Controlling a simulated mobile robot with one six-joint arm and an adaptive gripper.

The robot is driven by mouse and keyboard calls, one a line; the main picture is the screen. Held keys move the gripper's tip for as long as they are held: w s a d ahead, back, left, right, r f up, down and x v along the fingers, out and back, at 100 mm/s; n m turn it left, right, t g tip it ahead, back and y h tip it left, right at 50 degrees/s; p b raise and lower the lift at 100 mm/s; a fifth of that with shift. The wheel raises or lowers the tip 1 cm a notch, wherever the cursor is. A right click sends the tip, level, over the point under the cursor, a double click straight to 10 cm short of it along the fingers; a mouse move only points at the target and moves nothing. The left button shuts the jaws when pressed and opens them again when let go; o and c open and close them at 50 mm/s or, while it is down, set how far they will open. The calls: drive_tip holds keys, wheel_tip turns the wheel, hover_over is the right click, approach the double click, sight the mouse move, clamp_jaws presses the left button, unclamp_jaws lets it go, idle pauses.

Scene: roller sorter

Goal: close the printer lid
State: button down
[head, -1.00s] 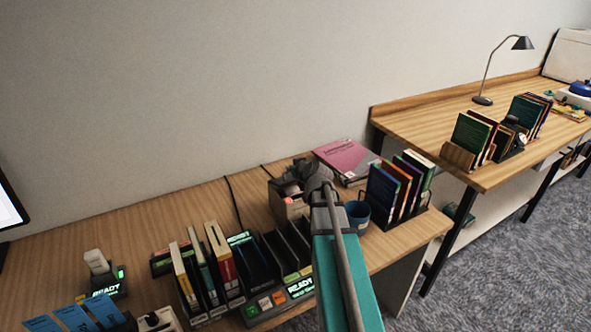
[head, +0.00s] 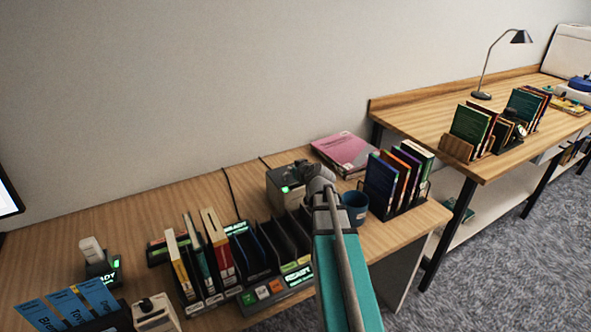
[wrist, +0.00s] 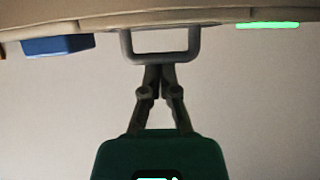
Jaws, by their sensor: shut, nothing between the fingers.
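The label printer (head: 282,190) is a beige-grey box at the back of the near desk, behind the sorter racks. Its lid looks down, and a green light shows on it in the head view. In the wrist view, its edge (wrist: 85,17) spans the top, with a grey handle loop (wrist: 125,48), a blue block and a lit green strip. My gripper (head: 293,172) is at the top of the printer. Its fingers (wrist: 160,68) are shut and empty, with their tips at the handle loop; I cannot tell whether they touch it. My arm hides the printer's right side.
A blue mug (head: 356,208) and a book rack (head: 405,203) stand right of my arm. Pink books (head: 345,152) lie behind. A sorter rack (head: 250,300) with upright books is in front. Bare desk (head: 120,225) lies to the left.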

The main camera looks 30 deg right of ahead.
drive_tip(key=shift+s+a+f, duration=0.15)
drive_tip(key=shift+s+f, duration=0.25)
drive_tip(key=shift+s, duration=0.1)
drive_tip(key=shift+r, duration=0.1)
drive_tip(key=r+p, duration=0.2)
drive_tip(key=shift+w+r+p, duration=0.55)
drive_tip(key=shift+r+p, duration=0.25)
drive_tip(key=shift+r, duration=0.05)
drive_tip(key=shift+w+r+p, duration=0.2)
drive_tip(key=shift+r+p, duration=0.25)
drive_tip(key=s+f+b, duration=0.5)
drive_tip(key=s, duration=0.3)
drive_tip(key=shift+s, duration=0.3)
